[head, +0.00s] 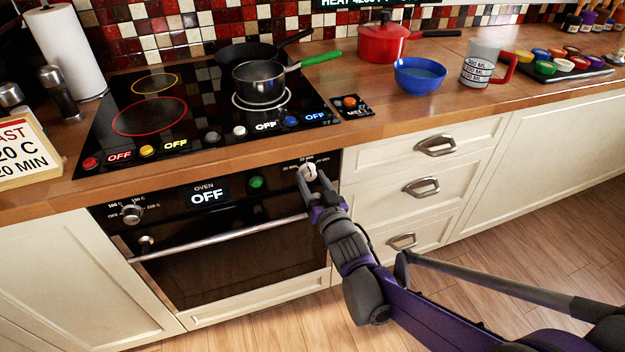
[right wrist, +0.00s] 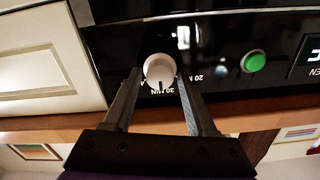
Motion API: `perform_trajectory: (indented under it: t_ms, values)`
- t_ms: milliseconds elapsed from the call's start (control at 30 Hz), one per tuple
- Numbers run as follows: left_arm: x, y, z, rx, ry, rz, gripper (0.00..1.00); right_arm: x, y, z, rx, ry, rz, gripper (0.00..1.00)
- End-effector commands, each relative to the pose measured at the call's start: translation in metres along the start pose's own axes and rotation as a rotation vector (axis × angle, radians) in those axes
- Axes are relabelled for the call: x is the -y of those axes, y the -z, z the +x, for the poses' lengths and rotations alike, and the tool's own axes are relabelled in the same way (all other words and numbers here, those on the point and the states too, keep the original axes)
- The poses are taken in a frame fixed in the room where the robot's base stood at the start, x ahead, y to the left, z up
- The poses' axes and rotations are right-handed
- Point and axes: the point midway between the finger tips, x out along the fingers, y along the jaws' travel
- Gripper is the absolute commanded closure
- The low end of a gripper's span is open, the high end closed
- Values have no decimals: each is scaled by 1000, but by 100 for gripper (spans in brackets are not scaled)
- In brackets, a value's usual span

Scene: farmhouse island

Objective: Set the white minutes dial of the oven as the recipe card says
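The white minutes dial (head: 307,170) is on the right of the black oven panel. In the right wrist view the dial (right wrist: 159,68) shows upside down, with a dark mark at its edge toward the middle label, which seems to read 30 MIN; a 20 MIN label is to one side. My right gripper (head: 313,181) is at the dial, its fingers on either side with small gaps seeming to show, so it looks open. The recipe card (head: 25,155) at the left is cut off by the picture edge; it reads "20 MIN" below "20 C". My left gripper is not in view.
The oven (head: 225,262) has a temperature knob (head: 131,213), a display reading OFF (head: 207,195), a green button (head: 256,182) and a bar handle (head: 225,238) below. Drawers with metal handles (head: 421,187) are to the right. The hob above holds a pan (head: 259,82).

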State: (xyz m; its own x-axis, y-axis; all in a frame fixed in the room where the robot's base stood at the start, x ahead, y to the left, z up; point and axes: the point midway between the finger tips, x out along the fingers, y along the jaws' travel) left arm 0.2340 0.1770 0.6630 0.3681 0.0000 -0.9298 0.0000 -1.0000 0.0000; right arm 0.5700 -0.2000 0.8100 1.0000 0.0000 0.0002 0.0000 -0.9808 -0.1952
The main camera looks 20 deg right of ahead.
Motion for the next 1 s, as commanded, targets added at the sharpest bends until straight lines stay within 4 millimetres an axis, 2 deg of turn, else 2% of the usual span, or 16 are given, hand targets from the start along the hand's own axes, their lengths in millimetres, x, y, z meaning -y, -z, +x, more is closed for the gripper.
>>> perform_trajectory:
  t_ms: [33,300,667,1000]
  values:
    - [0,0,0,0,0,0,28,0,0,0,0,0,0,53]
    - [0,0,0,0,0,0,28,0,0,0,0,0,0,100]
    - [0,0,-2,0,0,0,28,0,0,0,0,0,-36,100]
    - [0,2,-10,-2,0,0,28,0,0,0,1,0,-253,100]
